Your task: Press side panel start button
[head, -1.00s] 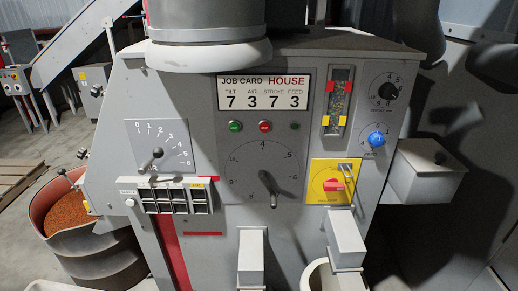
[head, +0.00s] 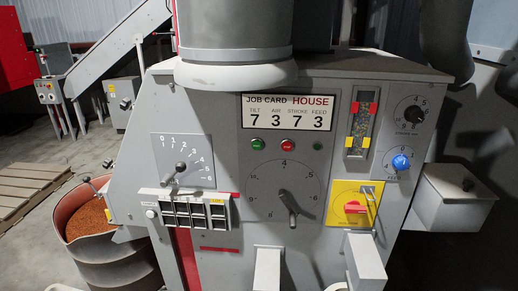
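The grey machine's front panel (head: 232,120) fills the middle of the head view. Under the job card is a row with a green button (head: 257,143), a red button (head: 288,144) and a smaller dark green one (head: 318,146). At the far left, a grey control box (head: 47,90) on a stand carries small buttons, too small to read. No button in view is clearly labelled start. Neither of my grippers is in view.
The job card (head: 290,112) reads 7 3 7 3. Around it are a large dial (head: 285,190), a lever scale (head: 182,162), a blue knob (head: 401,162) and a red switch on yellow (head: 355,207). An orange-filled drum (head: 105,240) stands at left. Floor beyond is partly clear.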

